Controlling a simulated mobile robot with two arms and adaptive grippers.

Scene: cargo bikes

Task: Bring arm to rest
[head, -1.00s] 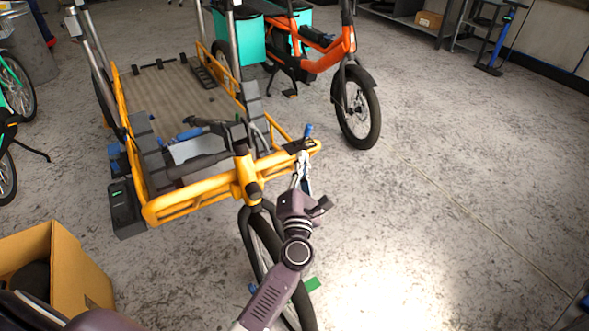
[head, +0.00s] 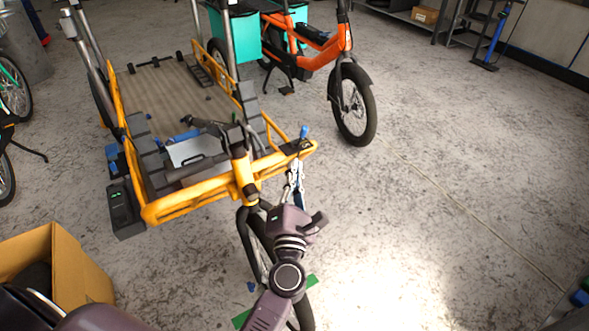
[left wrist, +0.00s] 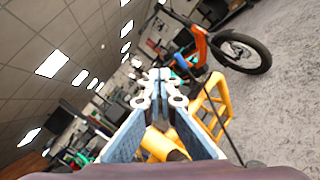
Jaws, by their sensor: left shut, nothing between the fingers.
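My left gripper (head: 298,178) is in the lower middle of the head view, at the end of my purple arm (head: 287,240). It is just right of the handlebar stem of the yellow cargo bike (head: 195,203). In the left wrist view its fingers (left wrist: 160,80) are closed together with nothing between them. The yellow frame (left wrist: 213,98) shows beyond and right of the fingers there. Whether the fingers touch the bike frame cannot be told. My right gripper does not show.
An orange bike (head: 312,50) with teal bags stands behind. A cardboard box (head: 62,258) is at lower left. The bike's front wheel (head: 257,250) is beside and partly behind my arm. The floor (head: 440,220) at the right is open.

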